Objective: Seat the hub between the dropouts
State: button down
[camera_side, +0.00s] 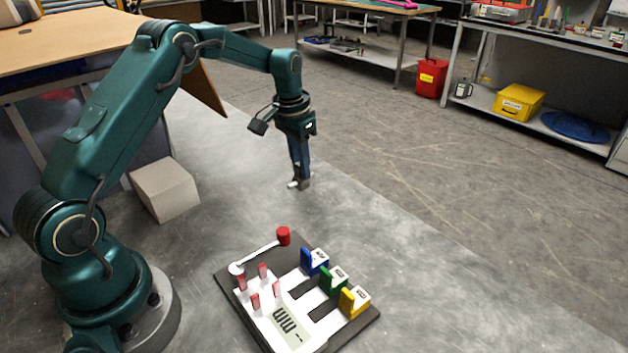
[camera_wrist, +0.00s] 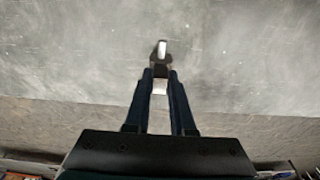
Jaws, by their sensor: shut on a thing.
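My gripper (camera_side: 300,184) is shut on a small whitish piece, which I take to be the hub (camera_side: 292,185). It holds the piece in the air beyond the dark board, clear of it. In the wrist view the fingertips (camera_wrist: 161,70) close on it, and pale ends of the hub (camera_wrist: 162,48) show on both sides of them. The board (camera_side: 228,287) lies on the grey surface with several upright pink-red tabs (camera_side: 262,270) on its white plate. These may be the dropouts; I cannot tell for sure. The wrist view does not show the board.
The board also carries a lever with a red knob (camera_side: 283,236), a blue block (camera_side: 307,261), a green block (camera_side: 328,280), a yellow block (camera_side: 348,302) and a display (camera_side: 288,326). A pale box (camera_side: 165,189) stands behind left. The surface under my gripper is bare.

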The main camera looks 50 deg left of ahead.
jog(key=shift+r, duration=0.1)
dwell(0.3)
notch_tip(320, 180, up, 9)
jog(key=shift+r, duration=0.35)
jog(key=shift+m, duration=0.5)
jog(key=shift+s+d+f+m, duration=0.2)
jog(key=shift+s+f+m, duration=0.1)
jog(key=shift+f+m, duration=0.25)
jog(key=s+d+r+m+g+h, duration=0.1)
jog(key=s+d+r+m, duration=0.1)
jog(key=s+d+m, duration=1.4)
jog(key=s+d, duration=0.2)
jog(key=s, duration=0.4)
jog(key=shift+r+m, duration=0.35)
jog(key=shift+r, duration=0.05)
jog(key=shift+s+d, duration=0.1)
